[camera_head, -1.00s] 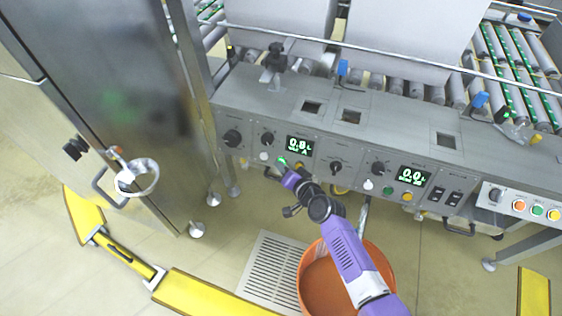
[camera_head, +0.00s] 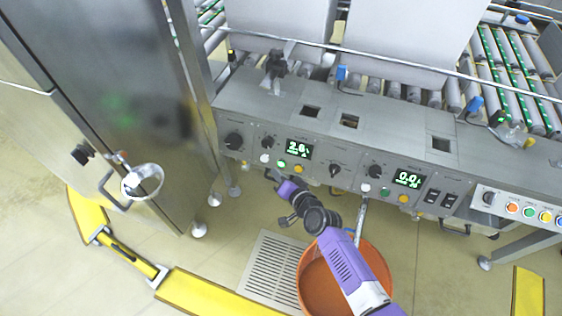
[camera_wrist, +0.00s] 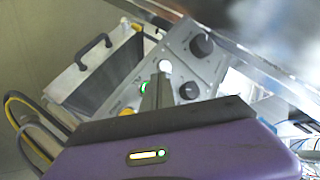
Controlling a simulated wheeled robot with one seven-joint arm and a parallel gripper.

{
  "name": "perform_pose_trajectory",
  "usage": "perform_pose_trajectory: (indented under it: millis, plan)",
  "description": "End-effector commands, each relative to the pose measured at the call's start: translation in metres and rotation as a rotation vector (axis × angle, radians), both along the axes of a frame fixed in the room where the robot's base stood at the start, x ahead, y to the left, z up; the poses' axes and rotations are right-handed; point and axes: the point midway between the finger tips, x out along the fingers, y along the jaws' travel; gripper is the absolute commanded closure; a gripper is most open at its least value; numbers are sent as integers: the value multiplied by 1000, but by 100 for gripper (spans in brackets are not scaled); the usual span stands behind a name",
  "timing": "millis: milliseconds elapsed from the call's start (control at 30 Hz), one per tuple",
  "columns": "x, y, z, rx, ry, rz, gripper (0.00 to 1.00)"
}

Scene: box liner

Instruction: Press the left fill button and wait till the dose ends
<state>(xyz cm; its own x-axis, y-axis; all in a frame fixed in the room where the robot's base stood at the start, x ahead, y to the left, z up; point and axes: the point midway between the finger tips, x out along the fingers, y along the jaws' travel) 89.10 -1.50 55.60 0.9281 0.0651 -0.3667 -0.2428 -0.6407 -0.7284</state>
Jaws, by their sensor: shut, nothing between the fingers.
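The left fill button (camera_head: 282,163) is a small green-lit button on the grey panel, between a white button (camera_head: 265,158) and an amber button (camera_head: 298,168). The left display (camera_head: 299,149) above it shows green digits that look like 2.6. My gripper (camera_head: 276,177) is shut and empty, just below and in front of the green button, seemingly apart from it. In the wrist view the shut fingers (camera_wrist: 157,90) point at the panel, beside the green glow of the button (camera_wrist: 144,87), which they partly hide.
The right display (camera_head: 408,179) reads 0.0, above its own buttons. Black knobs (camera_head: 234,141) line the panel. An orange bucket (camera_head: 303,283) stands on the floor below my arm, beside a drain grate (camera_head: 268,262). A steel cabinet (camera_head: 110,90) with a handle stands left.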

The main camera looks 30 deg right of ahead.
Motion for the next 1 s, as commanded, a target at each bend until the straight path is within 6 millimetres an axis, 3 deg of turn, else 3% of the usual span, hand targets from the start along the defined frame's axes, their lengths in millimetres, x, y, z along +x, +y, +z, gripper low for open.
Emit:
perform_pose_trajectory:
  millis: [400, 1000]
  plan:
    - [-21, 21, 11, 0, 1, 1, 100]
    - [-20, 19, 12, -17, -8, 0, 100]
